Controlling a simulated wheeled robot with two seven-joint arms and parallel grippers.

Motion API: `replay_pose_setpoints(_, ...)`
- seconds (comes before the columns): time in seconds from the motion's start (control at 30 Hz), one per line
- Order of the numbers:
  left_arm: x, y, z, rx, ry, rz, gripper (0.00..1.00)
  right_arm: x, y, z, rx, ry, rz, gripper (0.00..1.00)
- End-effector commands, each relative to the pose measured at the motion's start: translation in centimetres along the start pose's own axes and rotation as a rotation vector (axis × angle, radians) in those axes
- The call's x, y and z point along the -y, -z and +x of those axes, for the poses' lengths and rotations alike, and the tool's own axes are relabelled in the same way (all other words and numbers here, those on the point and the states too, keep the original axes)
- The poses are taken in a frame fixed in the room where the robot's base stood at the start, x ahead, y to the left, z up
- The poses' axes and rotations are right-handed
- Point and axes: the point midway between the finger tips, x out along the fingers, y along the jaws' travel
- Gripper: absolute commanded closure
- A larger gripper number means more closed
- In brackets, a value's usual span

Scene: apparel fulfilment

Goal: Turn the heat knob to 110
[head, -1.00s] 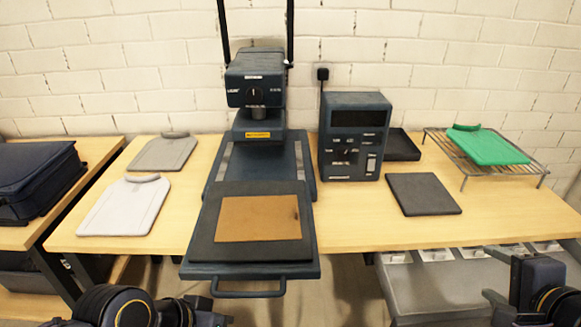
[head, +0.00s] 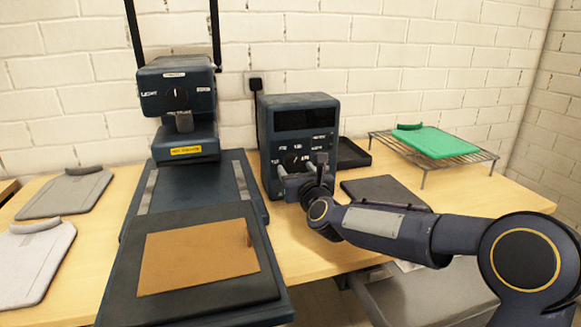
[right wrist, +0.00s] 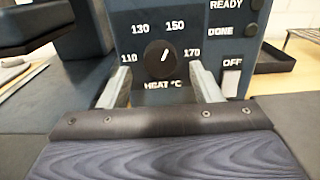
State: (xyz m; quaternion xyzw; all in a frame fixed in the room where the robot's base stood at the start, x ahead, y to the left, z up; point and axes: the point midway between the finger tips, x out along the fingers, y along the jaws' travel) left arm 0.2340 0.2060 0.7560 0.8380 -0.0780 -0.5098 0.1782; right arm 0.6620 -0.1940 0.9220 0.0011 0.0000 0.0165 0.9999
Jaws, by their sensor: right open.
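The heat knob (right wrist: 160,60) is a round black dial on the dark blue control box (head: 299,115). My right gripper (head: 301,172) is in front of the box's face. In the right wrist view its open fingers (right wrist: 160,74) stand left and right of the knob, with visible space on both sides. My left gripper is out of view.
An OFF switch (right wrist: 231,82) is right of the fingers. The heat press (head: 177,95) stands left of the box, with a brown sheet (head: 198,256) on its lower plate. A dark pad (head: 378,190) lies behind my right arm. A wire rack (head: 465,158) holds a green board.

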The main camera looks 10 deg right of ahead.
Motion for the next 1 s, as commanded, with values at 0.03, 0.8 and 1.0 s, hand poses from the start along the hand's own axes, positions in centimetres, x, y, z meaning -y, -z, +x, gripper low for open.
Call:
replay_pose_setpoints(0.03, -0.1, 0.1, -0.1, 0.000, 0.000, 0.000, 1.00, -0.1, -0.1, 0.8, 0.000, -0.002, 0.001, 0.42)
replay_pose_setpoints(0.8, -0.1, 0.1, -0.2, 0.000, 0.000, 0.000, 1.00, 0.0, 0.0, 2.4, 0.000, -0.001, -0.002, 0.81)
replay_pose_setpoints(1.0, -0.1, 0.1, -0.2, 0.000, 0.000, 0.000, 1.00, 0.0, 0.0, 2.4, 0.000, -0.001, -0.010, 0.86)
